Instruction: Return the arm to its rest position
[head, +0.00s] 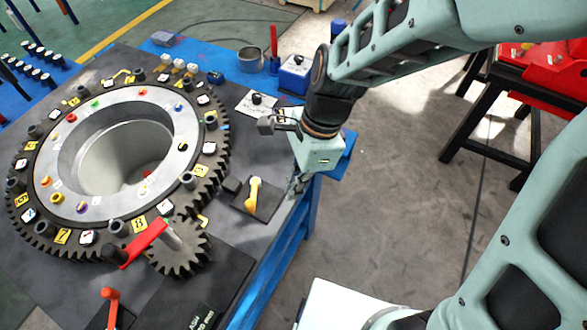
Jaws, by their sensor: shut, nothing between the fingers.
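My arm (390,50) reaches in from the right of the head view and bends down at its wrist. My gripper (297,187) points down beside the right edge of the workbench, to the right of a small yellow lever (254,194) on a dark plate. Its fingers are small and partly hidden by the pale wrist housing. They look shut, with nothing seen between them.
A large toothed ring (205,122) with a metal hub fills the bench's left part. A blue box (294,75) stands behind my wrist. Open floor (410,200) lies right; a red machine (545,75) stands beyond.

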